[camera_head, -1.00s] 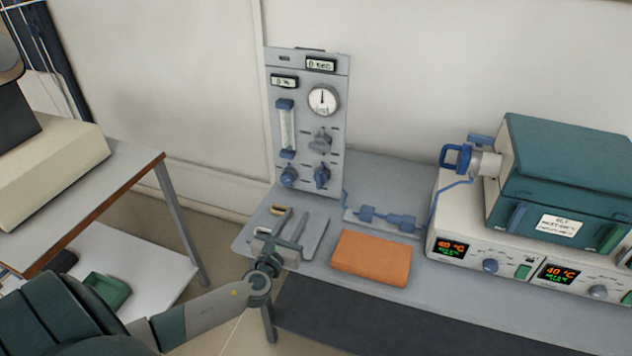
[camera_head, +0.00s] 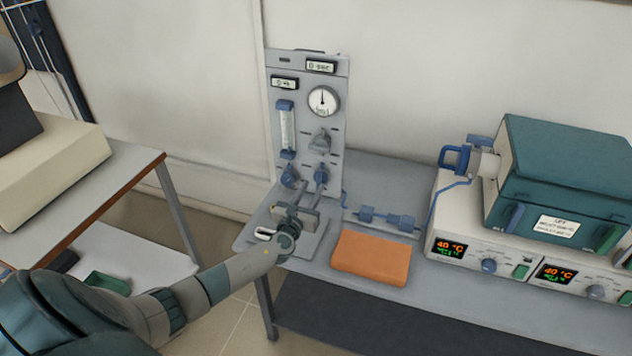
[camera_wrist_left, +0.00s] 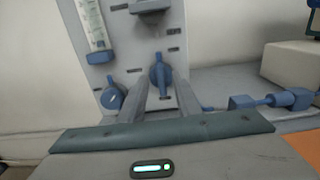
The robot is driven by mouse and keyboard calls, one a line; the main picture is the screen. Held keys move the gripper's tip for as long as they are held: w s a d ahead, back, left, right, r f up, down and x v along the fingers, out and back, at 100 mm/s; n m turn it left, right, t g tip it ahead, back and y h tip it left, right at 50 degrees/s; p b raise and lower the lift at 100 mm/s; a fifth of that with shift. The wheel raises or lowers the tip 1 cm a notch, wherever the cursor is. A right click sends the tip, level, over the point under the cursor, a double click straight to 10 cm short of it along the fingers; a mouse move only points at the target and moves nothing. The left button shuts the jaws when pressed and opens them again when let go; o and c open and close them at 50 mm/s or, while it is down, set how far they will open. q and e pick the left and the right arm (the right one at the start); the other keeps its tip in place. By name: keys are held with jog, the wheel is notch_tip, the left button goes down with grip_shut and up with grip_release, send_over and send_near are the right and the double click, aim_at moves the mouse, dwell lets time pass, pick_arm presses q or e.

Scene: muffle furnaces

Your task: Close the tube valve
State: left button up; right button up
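A grey gas panel (camera_head: 300,110) stands at the back of the bench. Low on it are a left blue knob (camera_head: 289,177) and a right blue knob (camera_head: 321,175); a grey knob (camera_head: 320,142) is above. Which one is the tube valve is not labelled legibly. My left gripper (camera_head: 310,188) is open in front of the lower knobs. In the left wrist view its two fingers point at the right blue knob (camera_wrist_left: 160,74), whose handle stands upright between their tips; contact cannot be told. The left blue knob (camera_wrist_left: 112,98) is outside the left finger. My right gripper is not in view.
An orange block (camera_head: 371,257) lies right of my left arm. Blue tube fittings (camera_head: 385,218) run along the bench to a teal furnace (camera_head: 560,180) on the right. A gauge (camera_head: 323,100) and a flow tube (camera_head: 286,128) are higher on the panel.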

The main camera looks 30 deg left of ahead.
aim_at(318, 178)
pick_arm(q)
jog(key=shift+x, duration=2.3)
grip_shut()
